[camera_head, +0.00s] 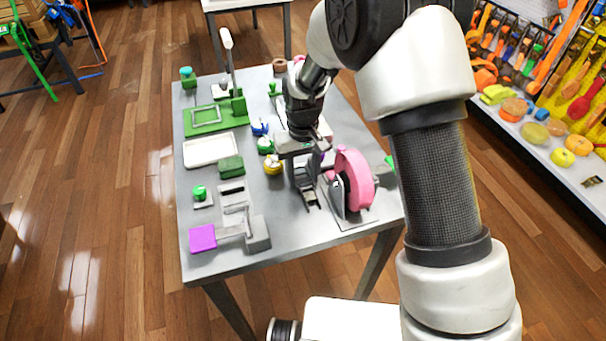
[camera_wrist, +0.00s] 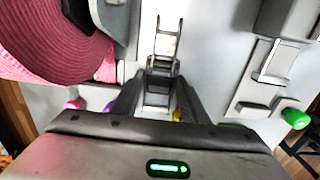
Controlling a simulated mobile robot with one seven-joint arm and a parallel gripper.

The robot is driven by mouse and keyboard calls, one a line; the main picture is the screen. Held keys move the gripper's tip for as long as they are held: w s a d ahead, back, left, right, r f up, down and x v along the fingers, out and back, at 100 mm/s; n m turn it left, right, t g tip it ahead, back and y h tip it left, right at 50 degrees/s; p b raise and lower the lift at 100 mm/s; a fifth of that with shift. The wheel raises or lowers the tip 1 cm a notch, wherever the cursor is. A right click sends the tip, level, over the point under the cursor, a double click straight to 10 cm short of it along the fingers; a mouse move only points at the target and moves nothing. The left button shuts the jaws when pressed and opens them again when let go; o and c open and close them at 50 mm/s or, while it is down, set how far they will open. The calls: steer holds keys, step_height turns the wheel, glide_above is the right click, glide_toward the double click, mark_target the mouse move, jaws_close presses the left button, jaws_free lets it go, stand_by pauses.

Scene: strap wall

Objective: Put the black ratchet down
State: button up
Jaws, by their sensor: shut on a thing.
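The black ratchet (camera_head: 310,197) is a narrow dark frame hanging below my gripper (camera_head: 303,172), over the front part of the grey table (camera_head: 292,235). In the wrist view my gripper (camera_wrist: 156,92) has its two dark fingers closed on the near end of the ratchet (camera_wrist: 162,65). The ratchet's open, ladder-like far end points away from the fingers. Its lower end looks close to the tabletop, but I cannot tell whether it touches. My wrist hides part of its upper end.
A pink strap roll (camera_head: 355,178) on a grey stand is close on the right. To the left are a grey fixture with a purple pad (camera_head: 203,238), a white tray (camera_head: 209,151) and a green block (camera_head: 231,167). A yellow knob (camera_head: 273,165) is near. The table's front strip is clear.

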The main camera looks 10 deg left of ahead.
mark_target(303, 180)
steer(key=o, duration=1.2)
steer(key=shift+f, duration=0.1)
steer(key=shift+o, duration=0.2)
step_height(303, 180, up, 12)
steer(key=p, duration=0.1)
steer(key=shift+r, duration=0.2)
